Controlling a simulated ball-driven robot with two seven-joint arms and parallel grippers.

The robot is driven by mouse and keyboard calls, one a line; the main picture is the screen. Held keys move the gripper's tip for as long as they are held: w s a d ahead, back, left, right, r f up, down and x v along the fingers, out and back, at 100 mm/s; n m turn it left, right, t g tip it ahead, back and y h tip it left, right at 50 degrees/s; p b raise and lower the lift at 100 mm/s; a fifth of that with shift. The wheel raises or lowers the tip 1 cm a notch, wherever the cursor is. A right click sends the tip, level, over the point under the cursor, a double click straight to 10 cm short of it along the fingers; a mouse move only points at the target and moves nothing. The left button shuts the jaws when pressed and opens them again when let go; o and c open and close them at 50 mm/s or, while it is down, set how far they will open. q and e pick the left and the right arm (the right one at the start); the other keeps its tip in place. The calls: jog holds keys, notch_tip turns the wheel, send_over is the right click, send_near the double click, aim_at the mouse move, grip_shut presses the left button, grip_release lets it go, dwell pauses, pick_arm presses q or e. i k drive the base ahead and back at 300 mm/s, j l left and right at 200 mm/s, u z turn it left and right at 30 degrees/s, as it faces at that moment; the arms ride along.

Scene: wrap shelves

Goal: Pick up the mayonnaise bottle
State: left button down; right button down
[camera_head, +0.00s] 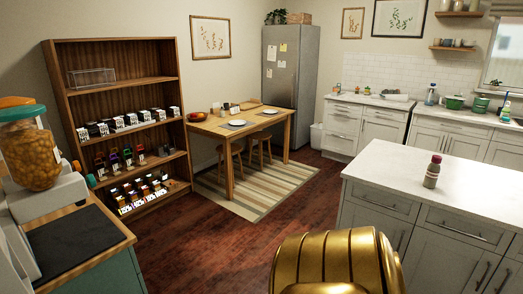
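A small bottle (432,172) with a red cap, a dark greyish body and a pale label stands upright on the white top of the kitchen island (475,188). It is near the island's left part, and nothing touches it. Its label is too small to read, so I cannot confirm that it is the mayonnaise bottle. Neither of my grippers is in view. A gold ribbed part of my own body shows at the bottom centre, apart from the bottle.
A wooden shelf (110,47) with rows of goods stands at the left. A counter (80,245) with a dispenser (30,150) is at the near left. A dining table (262,125) with stools stands on a striped rug (255,195). Open floor lies left of the island.

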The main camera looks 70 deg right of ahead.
aim_at(433, 171)
jog(key=z, duration=3.65)
jog(key=i, duration=0.6)
